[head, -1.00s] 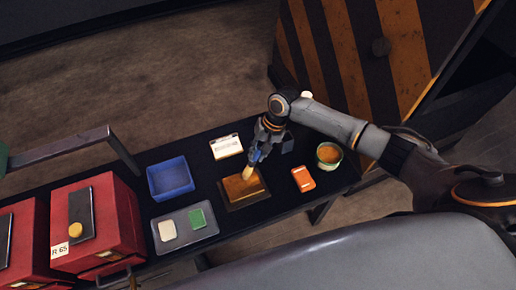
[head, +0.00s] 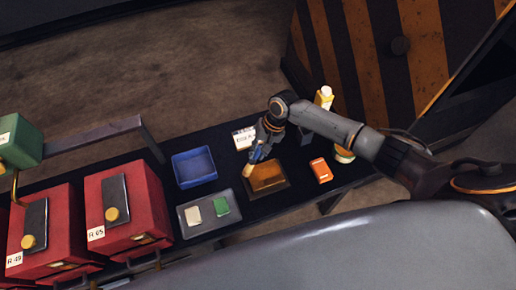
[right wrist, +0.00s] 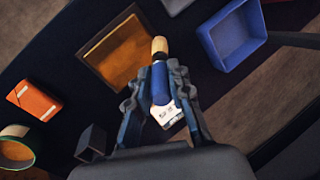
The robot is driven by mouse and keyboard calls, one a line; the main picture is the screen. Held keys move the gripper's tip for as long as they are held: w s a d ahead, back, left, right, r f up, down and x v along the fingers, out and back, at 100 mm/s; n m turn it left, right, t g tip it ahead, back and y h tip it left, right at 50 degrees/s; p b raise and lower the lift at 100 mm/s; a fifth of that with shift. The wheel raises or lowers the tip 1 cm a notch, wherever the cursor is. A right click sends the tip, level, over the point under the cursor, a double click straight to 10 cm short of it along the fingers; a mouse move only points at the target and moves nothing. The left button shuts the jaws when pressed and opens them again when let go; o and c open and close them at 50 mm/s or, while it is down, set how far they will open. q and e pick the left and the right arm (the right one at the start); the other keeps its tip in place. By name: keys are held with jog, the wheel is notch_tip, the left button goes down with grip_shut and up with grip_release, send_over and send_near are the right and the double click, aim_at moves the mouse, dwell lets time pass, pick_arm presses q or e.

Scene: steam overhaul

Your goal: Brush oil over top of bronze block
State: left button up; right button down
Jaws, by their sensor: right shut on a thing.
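The bronze block (head: 267,177) lies in a dark shallow surround on the black bench; its top looks amber-brown. It also shows in the right wrist view (right wrist: 120,52). My right gripper (head: 258,151) is shut on a brush with a blue handle (right wrist: 160,85) and pale tan bristles (right wrist: 158,46). The bristles point down by the block's left edge in the head view; whether they touch it I cannot tell. A round pot with orange-brown contents (right wrist: 15,150) stands beyond the orange box; my right arm partly hides it in the head view. My left gripper is not in view.
A blue bin (head: 194,167) and a grey tray (head: 190,227) with a white and a green piece stand left of the block. An orange box (head: 321,170) lies to its right, a white label card (head: 244,138) behind. Red cases (head: 127,208) fill the bench's left.

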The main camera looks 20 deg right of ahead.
aim_at(259, 148)
notch_tip(259, 148, up, 2)
jog(key=shift+r+p, duration=0.1)
jog(key=shift+p, duration=0.25)
jog(key=shift+d+r+p, duration=0.3)
jog(key=shift+r+p, duration=0.35)
jog(key=shift+p, duration=0.1)
jog(key=shift+r+p, duration=0.65)
jog(key=shift+p, duration=0.05)
jog(key=shift+w+a+r+p, duration=0.1)
jog(key=shift+r+p, duration=0.45)
jog(key=shift+r, duration=0.15)
jog(key=shift+r+p, duration=0.35)
jog(key=shift+r, duration=0.2)
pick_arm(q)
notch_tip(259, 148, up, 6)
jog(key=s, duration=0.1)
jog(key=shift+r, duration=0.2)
pick_arm(e)
jog(key=shift+s, duration=0.2)
